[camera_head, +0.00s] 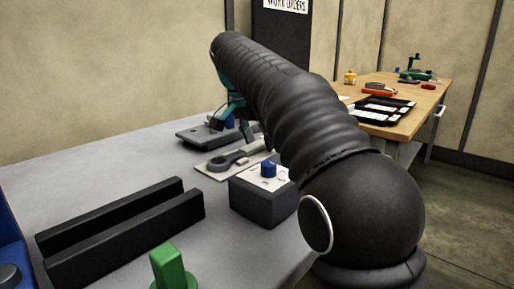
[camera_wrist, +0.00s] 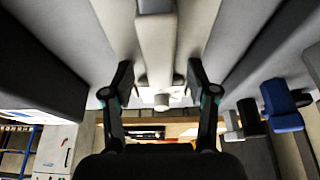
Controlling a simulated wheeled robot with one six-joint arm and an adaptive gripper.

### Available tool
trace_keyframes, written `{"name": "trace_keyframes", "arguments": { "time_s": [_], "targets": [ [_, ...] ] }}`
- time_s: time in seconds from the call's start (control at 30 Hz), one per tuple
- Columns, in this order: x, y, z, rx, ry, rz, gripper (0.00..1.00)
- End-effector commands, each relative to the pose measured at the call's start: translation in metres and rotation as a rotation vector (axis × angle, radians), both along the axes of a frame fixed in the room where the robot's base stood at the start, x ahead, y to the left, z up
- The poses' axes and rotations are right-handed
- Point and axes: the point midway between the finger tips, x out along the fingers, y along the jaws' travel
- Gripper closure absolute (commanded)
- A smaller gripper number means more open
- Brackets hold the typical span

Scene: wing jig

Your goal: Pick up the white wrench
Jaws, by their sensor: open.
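My gripper (camera_head: 222,115) is open at the far part of the grey table, partly hidden by my black arm. Its two fingers also show in the wrist view (camera_wrist: 160,80), spread apart. A long pale bar (camera_wrist: 156,45) with a rounded stub at its lower end lies between the fingers, apparently untouched. It may be the white wrench, but I cannot tell for sure. In the head view a grey wrench-shaped tool (camera_head: 236,158) lies on a pale board (camera_head: 211,169), nearer than my gripper. Contact with the bar is not clear.
The grey table (camera_head: 120,160) holds a dark flat plate (camera_head: 193,136), a dark block (camera_head: 262,206) with a blue knob (camera_head: 268,169), two long black rails (camera_head: 120,230) and a green block (camera_head: 170,268). A wooden table (camera_head: 420,105) stands behind at right. The left rear tabletop is clear.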

Motion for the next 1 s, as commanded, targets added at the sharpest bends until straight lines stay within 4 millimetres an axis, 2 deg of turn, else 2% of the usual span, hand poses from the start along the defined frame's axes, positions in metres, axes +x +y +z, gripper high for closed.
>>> {"name": "trace_keyframes", "arguments": {
  "time_s": [0.5,0.73,1.0],
  "targets": [
    [-0.0003,0.0,-0.005,0.0,0.002,0.001,0.42],
    [0.0,0.0003,-0.0056,0.0,0.002,0.001,0.99],
    [0.0003,0.0007,-0.0065,0.0,0.003,0.001,1.0]
  ]
}}
